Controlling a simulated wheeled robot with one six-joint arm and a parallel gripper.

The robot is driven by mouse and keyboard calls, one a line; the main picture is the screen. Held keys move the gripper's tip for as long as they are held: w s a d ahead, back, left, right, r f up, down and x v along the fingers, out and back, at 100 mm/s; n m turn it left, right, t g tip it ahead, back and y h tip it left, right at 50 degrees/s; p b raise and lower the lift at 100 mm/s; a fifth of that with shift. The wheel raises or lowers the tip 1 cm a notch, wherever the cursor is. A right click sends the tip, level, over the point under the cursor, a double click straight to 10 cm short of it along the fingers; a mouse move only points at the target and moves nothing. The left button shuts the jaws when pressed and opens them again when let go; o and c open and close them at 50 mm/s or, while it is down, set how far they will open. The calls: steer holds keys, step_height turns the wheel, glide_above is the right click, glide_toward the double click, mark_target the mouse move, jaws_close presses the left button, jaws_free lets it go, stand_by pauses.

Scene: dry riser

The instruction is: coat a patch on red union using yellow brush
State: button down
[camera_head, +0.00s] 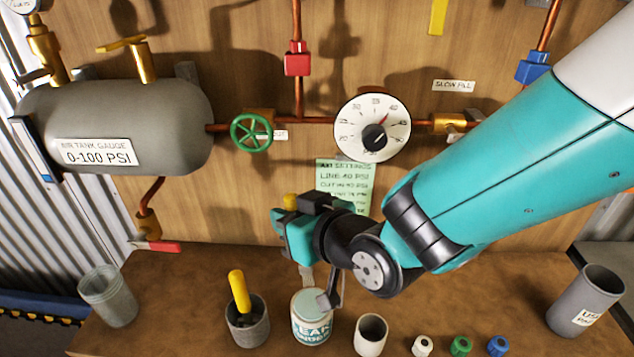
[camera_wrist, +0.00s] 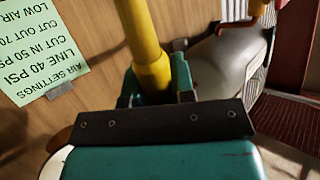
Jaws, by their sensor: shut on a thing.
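The red union (camera_head: 297,60) sits on the upright copper pipe at the top middle of the board. My gripper (camera_head: 297,232) is well below it, shut on the yellow brush. The handle top (camera_head: 290,201) shows above the jaws, and the yellow handle (camera_wrist: 148,50) stands between my fingers in the wrist view. A pale flat end (camera_head: 307,275) points down just above a white can (camera_head: 312,325) with a teal label. I cannot tell whether it touches the can. The red union is not visible in the wrist view.
A gauge dial (camera_head: 372,128), a green valve wheel (camera_head: 251,132) and a grey tank (camera_head: 115,120) are on the board. On the bench stand a cup (camera_head: 247,330) with another yellow-handled tool, a white cup (camera_head: 370,336), small coloured fittings and a grey bin (camera_head: 588,300).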

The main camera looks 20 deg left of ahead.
step_height(320, 180, down, 6)
steer(key=b, duration=0.3)
steer(key=shift+w, duration=0.3)
steer(key=shift+d+f+b, duration=0.15)
steer(key=shift+f+b, duration=0.25)
steer(key=shift+b, duration=0.4)
stand_by(2.0)
steer(key=shift+r+p, duration=2.2)
steer(key=shift+r, duration=1.45)
steer(key=shift+f, duration=0.1)
